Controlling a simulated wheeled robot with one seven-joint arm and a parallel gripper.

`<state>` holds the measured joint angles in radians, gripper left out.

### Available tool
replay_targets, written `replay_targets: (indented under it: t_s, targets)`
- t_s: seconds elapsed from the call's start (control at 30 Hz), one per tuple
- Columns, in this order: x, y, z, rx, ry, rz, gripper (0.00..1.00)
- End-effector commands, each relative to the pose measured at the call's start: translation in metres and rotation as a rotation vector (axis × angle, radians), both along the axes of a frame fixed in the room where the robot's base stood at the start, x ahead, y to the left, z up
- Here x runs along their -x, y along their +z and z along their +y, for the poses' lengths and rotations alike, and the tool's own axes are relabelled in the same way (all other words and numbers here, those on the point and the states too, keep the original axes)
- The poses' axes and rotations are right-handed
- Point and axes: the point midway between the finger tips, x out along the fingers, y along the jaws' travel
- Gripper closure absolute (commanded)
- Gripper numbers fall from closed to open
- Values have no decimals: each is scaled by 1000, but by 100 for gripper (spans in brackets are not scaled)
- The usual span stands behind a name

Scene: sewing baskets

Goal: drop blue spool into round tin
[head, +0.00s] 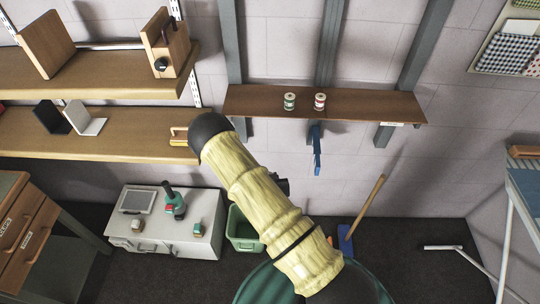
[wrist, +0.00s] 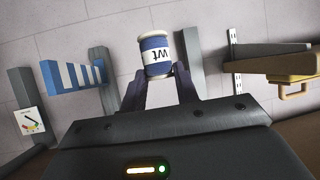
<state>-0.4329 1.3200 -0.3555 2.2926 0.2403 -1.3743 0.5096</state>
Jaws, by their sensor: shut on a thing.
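The blue spool (wrist: 156,52) shows in the wrist view, with a white label carrying upside-down letters and pale ends. My gripper (wrist: 160,78) is shut on it, with a dark finger on each side of its lower part. The spool is held clear, with a grey post and wall behind it. I cannot make out a round tin in either view.
A brown wall shelf (head: 249,101) holds a green-labelled spool (head: 290,101) and a red-labelled spool (head: 320,101). Wooden shelves (head: 95,82) are at left. Below, a white cabinet (head: 180,245) bears several small things. A green bin (head: 240,232) stands beside it, partly behind my arm.

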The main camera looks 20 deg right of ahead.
Motion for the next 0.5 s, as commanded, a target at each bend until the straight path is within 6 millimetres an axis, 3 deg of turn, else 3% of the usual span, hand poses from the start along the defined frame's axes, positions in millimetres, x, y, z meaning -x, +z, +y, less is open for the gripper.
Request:
replay_targets:
  t_s: [0.03, 0.2, 0.33, 0.5]
  targets:
    - [10, -18, 0, 6, 27, 8, 91]
    - [37, -56, 4, 4, 107, 7, 91]
    - [51, -73, 6, 3, 146, 3, 91]
    - [57, -78, 6, 2, 162, -2, 91]
